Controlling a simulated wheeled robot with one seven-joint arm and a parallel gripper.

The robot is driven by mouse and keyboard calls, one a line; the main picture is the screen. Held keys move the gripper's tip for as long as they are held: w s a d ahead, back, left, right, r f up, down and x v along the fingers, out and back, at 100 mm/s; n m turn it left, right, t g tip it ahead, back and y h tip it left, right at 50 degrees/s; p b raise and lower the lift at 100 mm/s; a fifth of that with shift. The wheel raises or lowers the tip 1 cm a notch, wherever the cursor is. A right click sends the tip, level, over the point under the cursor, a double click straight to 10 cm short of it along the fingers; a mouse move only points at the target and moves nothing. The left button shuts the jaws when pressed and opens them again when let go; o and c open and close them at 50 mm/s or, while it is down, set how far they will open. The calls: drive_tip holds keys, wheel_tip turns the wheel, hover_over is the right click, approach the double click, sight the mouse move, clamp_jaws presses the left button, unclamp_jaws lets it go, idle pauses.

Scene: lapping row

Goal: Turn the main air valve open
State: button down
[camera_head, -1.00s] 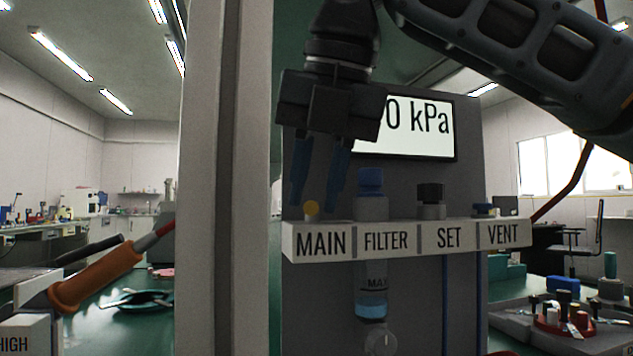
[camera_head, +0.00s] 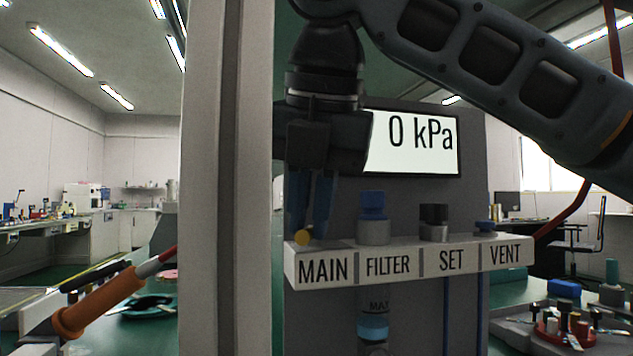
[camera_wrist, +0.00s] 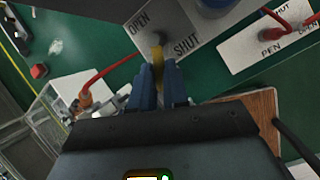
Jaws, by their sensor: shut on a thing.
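The main air valve shows in the head view as a yellow handle end (camera_head: 302,237) above the MAIN label (camera_head: 323,270). In the wrist view its yellow handle (camera_wrist: 158,59) reaches from a dark pivot down between my fingers. A grey plate (camera_wrist: 172,27) marked OPEN and SHUT lies around the pivot. My gripper (camera_head: 311,232) points down over the MAIN position, and its blue fingers are shut on the handle; they also show in the wrist view (camera_wrist: 158,95). The display (camera_head: 415,143) reads 0 kPa, with its left part hidden by my gripper.
A grey post (camera_head: 222,180) rises left of the panel. An orange-handled tool (camera_head: 98,303) lies at lower left.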

drive_tip(key=m+p, duration=0.1)
drive_tip(key=p, duration=0.1)
drive_tip(key=a+m+h+p, duration=0.1)
drive_tip(key=p, duration=0.2)
drive_tip(key=r+m+p, duration=0.1)
drive_tip(key=m+p, duration=0.1)
drive_tip(key=p, duration=0.1)
drive_tip(key=shift+w+a+h, duration=0.15)
drive_tip(key=shift+a+h, duration=0.15)
drive_tip(key=shift+h, duration=0.1)
drive_tip(key=m+h+p, duration=0.1)
drive_tip(key=m+p, duration=0.1)
drive_tip(key=p, duration=0.3)
drive_tip(key=w+a+m+h+p, duration=0.1)
drive_tip(key=m+p, duration=0.1)
drive_tip(key=p, duration=0.3)
drive_tip(key=a+m+g+p, duration=0.1)
drive_tip(key=m+p, duration=0.2)
drive_tip(key=p, duration=0.3)
drive_tip(key=shift+w+f+h, duration=0.1)
drive_tip(key=shift+w+h, duration=0.3)
drive_tip(key=m+p, duration=0.1)
drive_tip(key=p, duration=0.2)
drive_tip(key=shift+w+a+f+m+g+h, duration=0.1)
drive_tip(key=shift+w+f+m+g+h, duration=0.2)
drive_tip(key=shift+m, duration=0.1)
drive_tip(key=shift+f+p, duration=0.1)
drive_tip(key=shift+p, duration=0.25)
drive_tip(key=c, duration=1.1)
unclamp_jaws()
